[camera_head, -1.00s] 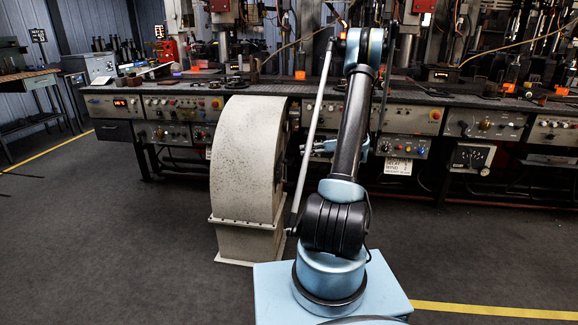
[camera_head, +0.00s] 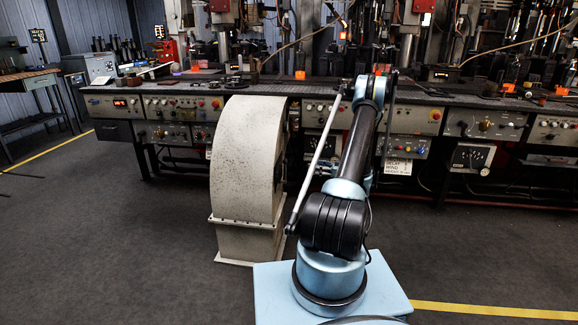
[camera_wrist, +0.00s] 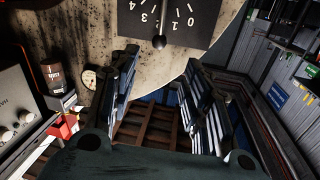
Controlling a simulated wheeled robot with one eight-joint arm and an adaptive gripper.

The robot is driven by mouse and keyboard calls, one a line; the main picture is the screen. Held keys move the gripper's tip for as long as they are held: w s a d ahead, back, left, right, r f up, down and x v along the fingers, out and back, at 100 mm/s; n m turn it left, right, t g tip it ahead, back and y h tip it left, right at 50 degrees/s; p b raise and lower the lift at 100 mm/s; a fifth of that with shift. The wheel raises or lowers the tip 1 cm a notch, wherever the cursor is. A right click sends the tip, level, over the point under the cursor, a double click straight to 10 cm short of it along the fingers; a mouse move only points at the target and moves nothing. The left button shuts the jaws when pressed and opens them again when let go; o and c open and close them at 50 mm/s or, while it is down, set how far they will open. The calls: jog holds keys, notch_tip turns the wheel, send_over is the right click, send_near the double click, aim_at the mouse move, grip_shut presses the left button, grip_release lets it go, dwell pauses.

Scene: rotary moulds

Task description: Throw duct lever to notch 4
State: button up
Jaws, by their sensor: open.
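The duct (camera_head: 245,155) is a tall, speckled beige curved housing left of my arm in the head view. Its face (camera_wrist: 75,30) fills the upper part of the wrist view. A dark dial plate (camera_wrist: 200,25) with white digits 0 to 4 is on that face, cut off by the top edge. The duct lever (camera_wrist: 159,41) shows as a dark round knob on a thin shaft in front of the plate. I cannot tell its notch. My gripper (camera_wrist: 163,68) is open and empty, its fingers either side below the knob. The head view mostly hides it behind my arm.
A long workbench (camera_head: 420,95) with control panels runs behind the duct. In the wrist view a small round gauge (camera_wrist: 89,80), a brown jar (camera_wrist: 57,78) and a red box (camera_wrist: 64,126) are at left. Open floor (camera_head: 110,240) lies left of the duct.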

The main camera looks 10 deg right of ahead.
aim_at(286, 171)
jog(key=x, duration=1.4)
jog(key=shift+w, duration=0.1)
